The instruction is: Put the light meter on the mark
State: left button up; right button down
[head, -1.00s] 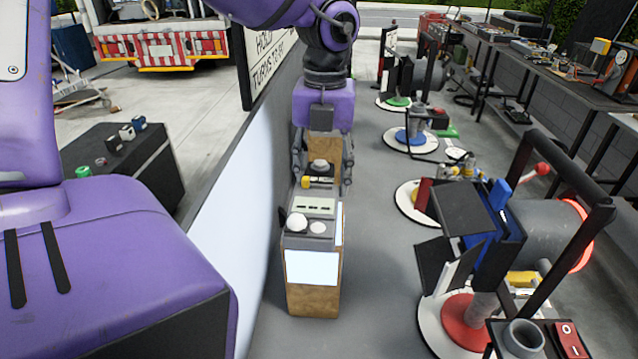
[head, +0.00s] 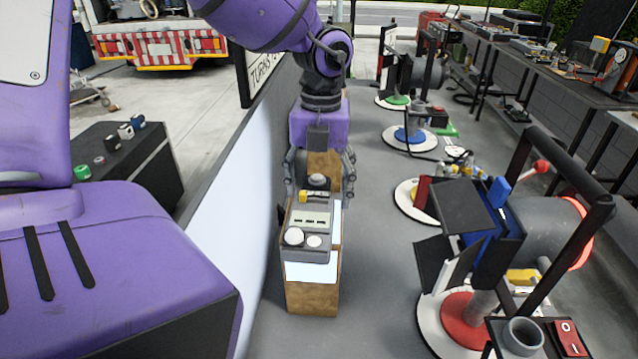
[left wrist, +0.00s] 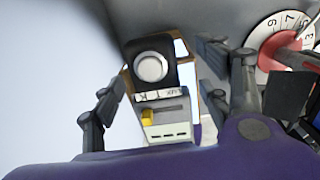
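The light meter (head: 311,219), a grey device with a pale panel, two white knobs, a yellow part and a white dome, lies on a wooden block with white faces (head: 312,299). Its near end overlaps the block's front face in the head view. In the left wrist view the meter (left wrist: 150,68) shows its dome in a dark housing and a label that seems to read LUX. My left gripper (head: 320,180) is open, its fingers apart on either side of the dome end. I cannot make out the mark. My right gripper is not in view.
A pale wall panel (head: 225,205) runs close on the left. Lamps on round coloured bases, the nearest red (head: 465,322), stand on the right. A black case (head: 125,160) with small items is beyond the panel. Grey floor lies between block and lamps.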

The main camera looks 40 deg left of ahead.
pick_arm(q)
notch_tip(320, 180, up, 12)
jog(key=shift+r, duration=0.15)
dwell(0.5)
jog(key=shift+d, duration=0.1)
